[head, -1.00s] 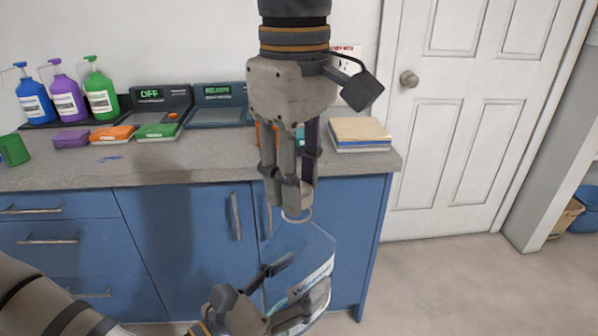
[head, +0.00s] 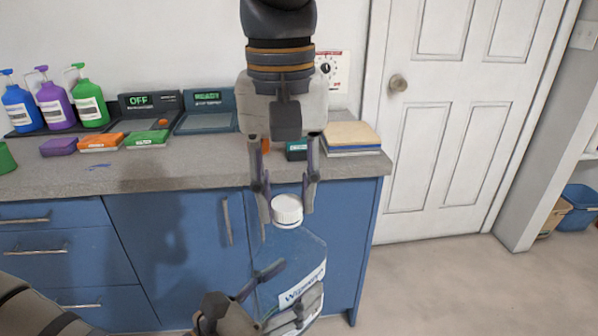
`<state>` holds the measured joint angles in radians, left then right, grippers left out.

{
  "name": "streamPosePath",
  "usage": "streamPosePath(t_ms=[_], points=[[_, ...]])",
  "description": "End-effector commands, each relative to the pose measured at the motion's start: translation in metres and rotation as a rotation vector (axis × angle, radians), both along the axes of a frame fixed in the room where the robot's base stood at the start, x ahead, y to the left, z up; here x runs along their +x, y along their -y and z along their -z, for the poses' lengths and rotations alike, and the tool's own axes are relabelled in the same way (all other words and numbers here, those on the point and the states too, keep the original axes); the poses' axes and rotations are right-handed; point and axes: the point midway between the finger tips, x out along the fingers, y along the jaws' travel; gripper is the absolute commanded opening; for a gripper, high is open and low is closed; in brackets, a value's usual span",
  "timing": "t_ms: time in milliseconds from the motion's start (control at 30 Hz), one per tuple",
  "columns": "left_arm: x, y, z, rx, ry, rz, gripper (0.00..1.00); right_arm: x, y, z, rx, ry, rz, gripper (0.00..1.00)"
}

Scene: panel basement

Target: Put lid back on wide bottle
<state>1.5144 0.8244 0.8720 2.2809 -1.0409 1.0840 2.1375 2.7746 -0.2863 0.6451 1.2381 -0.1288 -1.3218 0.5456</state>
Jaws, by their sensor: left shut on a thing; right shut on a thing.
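The wide bottle (head: 300,250) is clear, with a white label, and stands roughly upright in front of the blue cabinets. My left gripper (head: 293,284) comes in from the lower left and is shut around the bottle's lower body. The white ribbed lid (head: 287,209) is at the top of the bottle, over its mouth. My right gripper (head: 286,206) points down from above and is shut on the lid, one finger on each side. The lid hides the bottle's mouth, and I cannot tell whether it is seated or just above the rim.
A grey counter (head: 190,172) runs behind, with several pump bottles (head: 90,104), small coloured packs and two dark devices (head: 207,112). A stack of books (head: 350,138) lies at its right end. A white door (head: 450,110) is at the right. The floor there is clear.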

Motion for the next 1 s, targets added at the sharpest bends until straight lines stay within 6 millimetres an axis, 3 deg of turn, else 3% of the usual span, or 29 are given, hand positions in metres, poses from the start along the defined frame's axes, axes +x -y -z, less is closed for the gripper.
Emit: streamPosePath(t_ms=[233, 267, 333, 633, 1000], points=[[0.0, 0.0, 0.0, 0.0, 0.0, -0.001, 0.0, 0.0, 0.0, 0.0, 0.0, 0.0, 0.005, 0.22], [0.0, 0.0, 0.0, 0.0, 0.0, -0.001, 0.0, 0.0, 0.0, 0.0, 0.0, 0.0, 0.005, 0.37], [0.0, 0.0, 0.0, 0.0, 0.0, 0.0, 0.0, 0.0, 0.0, 0.0, 0.001, 0.0, 0.004, 0.51], [0.0, 0.0, 0.0, 0.0, 0.0, 0.0, 0.0, 0.0, 0.0, -0.002, 0.001, 0.001, 0.003, 0.51], [0.0, 0.0, 0.0, -0.001, 0.001, 0.0, 0.0, 0.0, 0.0, -0.045, 0.0, 0.001, 0.001, 0.51]])
